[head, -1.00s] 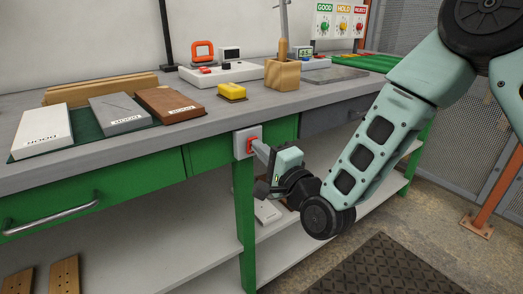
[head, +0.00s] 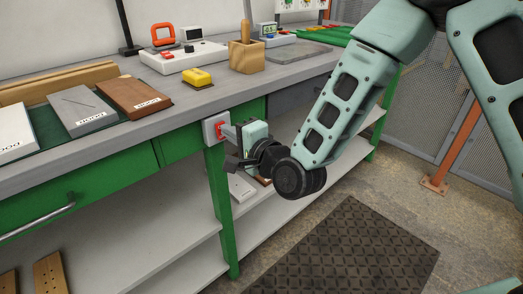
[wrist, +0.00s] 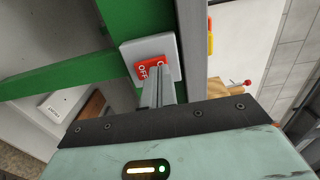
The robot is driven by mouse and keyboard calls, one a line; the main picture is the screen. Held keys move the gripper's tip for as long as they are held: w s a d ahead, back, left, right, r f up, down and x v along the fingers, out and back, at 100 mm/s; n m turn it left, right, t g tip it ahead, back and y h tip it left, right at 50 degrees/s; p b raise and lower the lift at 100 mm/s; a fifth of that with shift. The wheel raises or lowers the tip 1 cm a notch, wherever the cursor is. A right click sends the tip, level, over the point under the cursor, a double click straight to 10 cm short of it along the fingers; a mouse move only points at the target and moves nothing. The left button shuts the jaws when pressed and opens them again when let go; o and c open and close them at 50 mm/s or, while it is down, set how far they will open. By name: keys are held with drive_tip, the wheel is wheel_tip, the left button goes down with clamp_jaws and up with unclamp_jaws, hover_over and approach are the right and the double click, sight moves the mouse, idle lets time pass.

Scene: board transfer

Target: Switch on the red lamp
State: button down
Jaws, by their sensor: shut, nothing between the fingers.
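A red rocker switch (wrist: 150,71) marked OFF sits in a light grey box (head: 210,131) on the front of the green bench frame. My gripper (wrist: 158,72) is shut and empty, its fingertips right at the red rocker and covering part of its lettering. In the head view my gripper (head: 227,131) reaches the switch from the right; I cannot tell whether it presses. The lamp panel (head: 298,5) at the back of the bench is cut off by the top edge. I cannot make out whether its red lamp is lit.
The grey benchtop (head: 180,108) holds several sharpening stones, a yellow block (head: 198,78), a wooden holder (head: 247,57) and a white device (head: 185,60). A lower shelf (head: 150,240) runs under the bench. A dark floor mat (head: 350,250) lies in open floor at the right.

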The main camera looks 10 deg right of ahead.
drive_tip(key=p+v, duration=1.6)
drive_tip(key=shift+s+d, duration=0.3)
idle(0.4)
